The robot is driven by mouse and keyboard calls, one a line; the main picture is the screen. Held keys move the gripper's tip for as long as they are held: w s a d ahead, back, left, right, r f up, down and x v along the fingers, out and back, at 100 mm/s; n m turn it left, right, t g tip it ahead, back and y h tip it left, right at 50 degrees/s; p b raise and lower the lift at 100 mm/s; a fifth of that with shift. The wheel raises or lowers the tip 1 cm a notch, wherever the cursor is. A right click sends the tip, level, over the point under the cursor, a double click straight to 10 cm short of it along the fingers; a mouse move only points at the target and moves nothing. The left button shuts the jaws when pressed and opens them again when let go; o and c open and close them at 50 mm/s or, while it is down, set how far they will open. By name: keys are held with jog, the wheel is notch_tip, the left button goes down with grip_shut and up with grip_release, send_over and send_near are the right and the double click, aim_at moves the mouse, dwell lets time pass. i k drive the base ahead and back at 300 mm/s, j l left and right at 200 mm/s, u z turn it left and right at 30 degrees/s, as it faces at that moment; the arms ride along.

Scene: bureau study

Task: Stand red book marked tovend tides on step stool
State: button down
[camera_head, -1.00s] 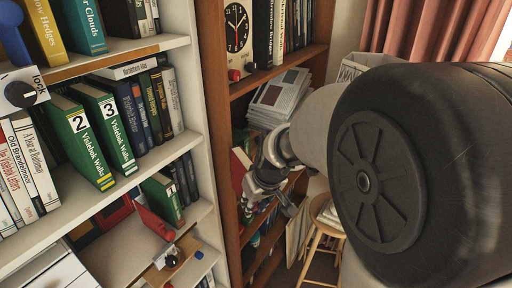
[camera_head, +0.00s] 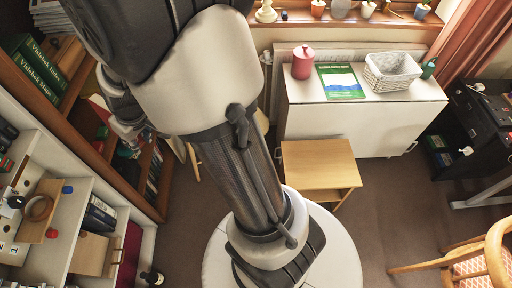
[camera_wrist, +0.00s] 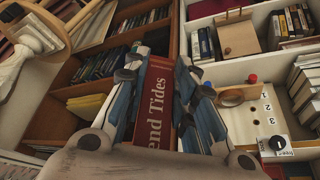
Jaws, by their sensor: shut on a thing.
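My gripper (camera_wrist: 158,75) is shut on a red book (camera_wrist: 154,110) in the wrist view. Its spine faces the camera with white letters reading "end Tides"; the rest of the title is hidden below. The blue-grey fingers press on both sides of the book. In the head view my arm hides much of the gripper, which is by the brown bookcase at left. A low light-wood piece with a flat top and open side, apparently the step stool (camera_head: 318,155), stands on the floor right of my arm. Its top is bare.
A white cabinet (camera_head: 350,130) behind the stool bears a red canister (camera_head: 303,62), a green book (camera_head: 340,82) and a basket (camera_head: 392,70). The brown bookcase (camera_head: 145,205) and white shelves are at left. A wooden chair (camera_head: 490,255) is at lower right. Carpet between is clear.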

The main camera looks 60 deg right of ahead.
aim_at(321, 162)
jog(key=k+z, duration=0.15)
jog(key=z, duration=0.25)
jog(key=k+l+z, duration=0.1)
jog(key=z, duration=0.3)
jog(key=k+l+z, duration=0.1)
jog(key=l+z, duration=0.25)
jog(key=z, duration=0.8)
jog(key=i+j, duration=0.1)
jog(key=i, duration=0.35)
